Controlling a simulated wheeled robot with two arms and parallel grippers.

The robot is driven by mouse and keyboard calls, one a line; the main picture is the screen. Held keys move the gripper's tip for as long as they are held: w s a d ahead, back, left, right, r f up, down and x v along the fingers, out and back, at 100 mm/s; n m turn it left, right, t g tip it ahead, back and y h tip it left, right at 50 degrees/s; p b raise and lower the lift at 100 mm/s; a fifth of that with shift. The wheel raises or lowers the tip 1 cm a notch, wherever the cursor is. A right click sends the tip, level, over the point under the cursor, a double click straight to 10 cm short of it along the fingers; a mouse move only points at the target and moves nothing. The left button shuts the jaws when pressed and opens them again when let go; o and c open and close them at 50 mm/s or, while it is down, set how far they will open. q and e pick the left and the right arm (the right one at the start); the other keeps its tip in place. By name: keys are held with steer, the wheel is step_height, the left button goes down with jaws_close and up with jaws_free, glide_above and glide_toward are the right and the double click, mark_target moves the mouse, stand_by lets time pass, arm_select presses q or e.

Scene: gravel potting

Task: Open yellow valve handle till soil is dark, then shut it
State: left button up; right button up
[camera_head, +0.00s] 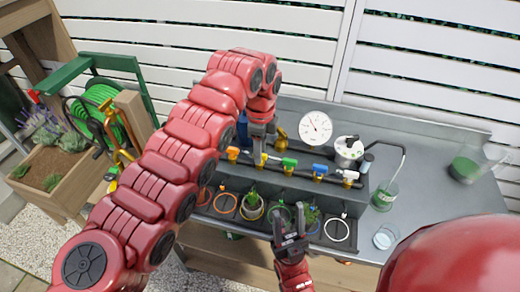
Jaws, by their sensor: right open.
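The yellow valve handle (262,159) is on the dark pipe along the bench, between an orange and a green handle. My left gripper (262,143) reaches down from above, its tips at or just above the yellow handle. Whether it touches or grips it I cannot tell. Below, a pot with a yellow ring (242,213) holds a small green plant; its soil is too small to judge for darkness. My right gripper (288,226) is open and empty, in front of the row of pots, overlapping the green-ringed one in the picture.
Other handles are orange (233,153), green (290,162) and blue (320,169). A round white gauge (316,127) stands behind the pipe. A green-filled glass (384,196) and a clear cup (385,237) stand to the right. A green hose reel (100,105) and planter (60,170) are at left.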

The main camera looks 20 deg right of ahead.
stand_by(0.3)
arm_select(q)
steer(key=shift+r, duration=0.35)
step_height(320, 180, up, 8)
steer(key=shift+d+f, duration=0.15)
steer(key=shift+f, duration=0.1)
steer(key=shift+r+p, duration=4.05)
steer(key=shift+r, duration=0.55)
